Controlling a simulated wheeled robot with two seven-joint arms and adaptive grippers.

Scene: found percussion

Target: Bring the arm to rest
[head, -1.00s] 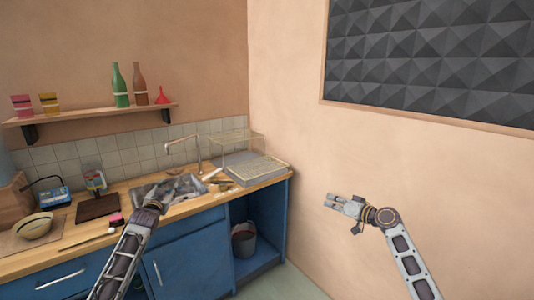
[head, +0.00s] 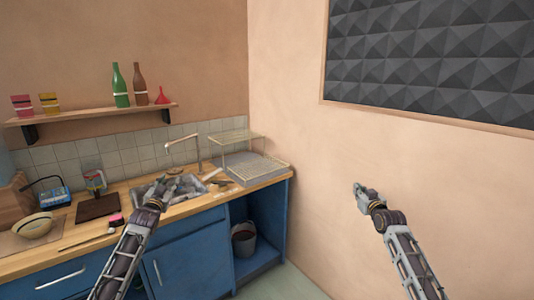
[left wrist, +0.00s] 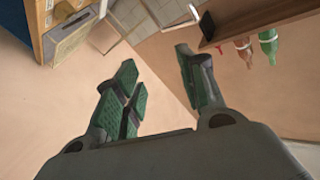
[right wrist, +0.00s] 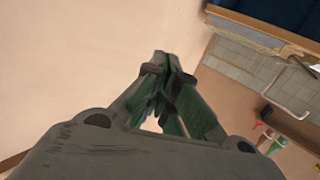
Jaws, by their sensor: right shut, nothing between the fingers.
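My right arm is on the right of the head view, in front of the bare wall. Its gripper (head: 360,188) points up and to the left and touches nothing there. In the right wrist view the fingertips (right wrist: 165,64) meet, with nothing between them. My left arm comes in at the lower left, and its gripper (head: 165,184) hangs in front of the sink area. In the left wrist view the fingers (left wrist: 158,75) stand apart with nothing between them.
A wooden counter (head: 187,207) with blue cabinets runs along the left, holding a sink, a dish rack (head: 250,170), a bowl (head: 34,226) and a dark board (head: 97,208). A shelf with bottles (head: 121,86) hangs above. The space around my right arm is free.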

